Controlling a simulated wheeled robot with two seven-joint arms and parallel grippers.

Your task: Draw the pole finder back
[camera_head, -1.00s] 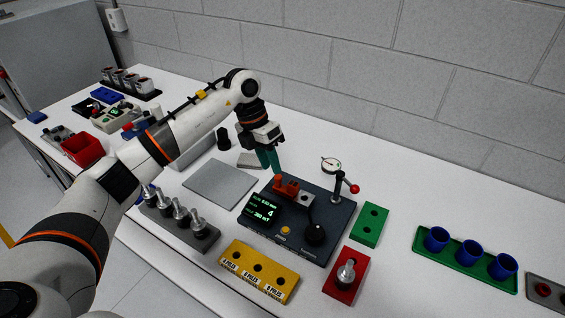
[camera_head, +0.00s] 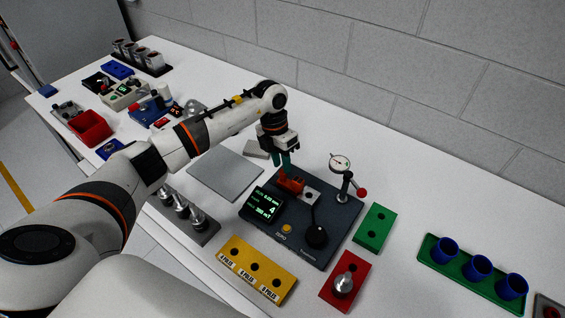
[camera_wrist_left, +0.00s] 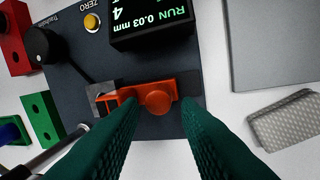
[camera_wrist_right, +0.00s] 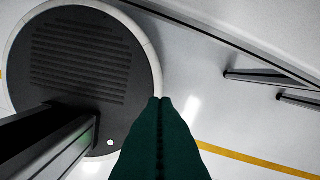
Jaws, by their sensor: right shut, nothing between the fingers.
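The orange-red pole finder (camera_head: 290,184) sits on the dark fixture (camera_head: 328,232), beside its lit display (camera_head: 264,207). In the left wrist view the pole finder (camera_wrist_left: 158,101) shows a round knob, and its left end meets a small grey block (camera_wrist_left: 103,98). My left gripper (camera_head: 286,165) points down at it. In the left wrist view its green fingers (camera_wrist_left: 160,108) are apart, one to each side of the knob, with gaps visible; contact cannot be told. My right gripper (camera_wrist_right: 158,100) is shut and empty, with floor below it.
A dial gauge (camera_head: 340,162) with a red-ended lever stands at the fixture's back right. A black knob (camera_head: 316,236) is on its front right. Yellow (camera_head: 256,268), red (camera_head: 343,281) and green (camera_head: 374,228) blocks stand nearby. A grey plate (camera_head: 225,173) lies left.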

